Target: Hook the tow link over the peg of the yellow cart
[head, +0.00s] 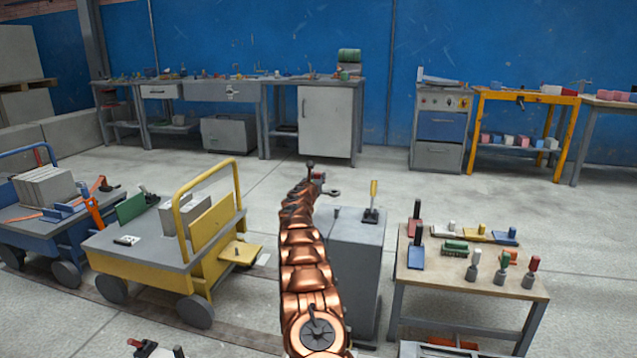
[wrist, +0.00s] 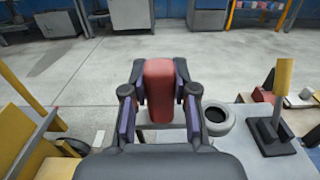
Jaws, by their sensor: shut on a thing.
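The tow link has a red grip (wrist: 159,92) and a grey eye (wrist: 215,120) that sticks out to the right. In the head view its eye (head: 332,192) shows just beyond the end of my copper arm. My gripper (wrist: 159,100) is shut on the red grip, with one finger on each side. The yellow cart (head: 150,262) stands on the floor to the left. Its small dark peg (head: 237,252) stands on a yellow ledge on the cart's right end.
A grey cabinet (head: 358,260) stands beside my arm, with a yellow-handled thing in a dark holder (head: 371,214) on top. A wooden table (head: 440,275) with several small tools is at right. A blue cart (head: 45,230) stands far left. Floor between yellow cart and cabinet is mostly clear.

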